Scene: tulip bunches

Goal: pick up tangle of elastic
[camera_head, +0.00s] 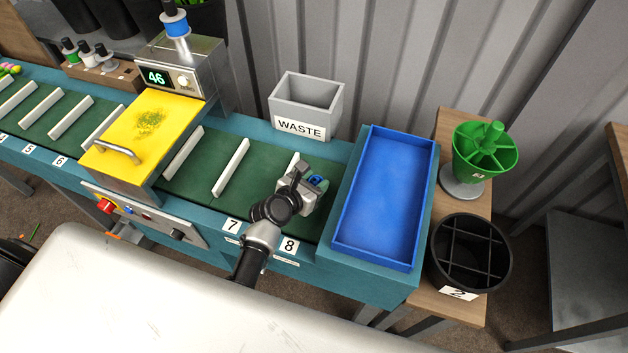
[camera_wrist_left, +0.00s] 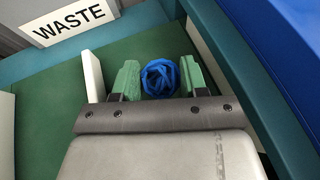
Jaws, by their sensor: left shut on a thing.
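The tangle of elastic (camera_wrist_left: 160,78) is a blue, ball-like coil, seen between the green fingers of my left gripper (camera_wrist_left: 162,82) in the left wrist view. The left gripper is shut on it. In the head view my left gripper (camera_head: 312,187) is over the right end of the green belt, near label 8, and only a bit of the blue tangle (camera_head: 318,181) shows past it. I cannot tell whether the tangle still touches the belt. My right gripper is not in view.
A grey WASTE bin (camera_head: 305,107) stands behind the belt. A blue tray (camera_head: 384,197) lies just right of the gripper. White dividers (camera_head: 231,168) cross the belt. A yellow-topped machine (camera_head: 146,135) spans it on the left. Black (camera_head: 470,252) and green (camera_head: 484,152) divided buckets stand at right.

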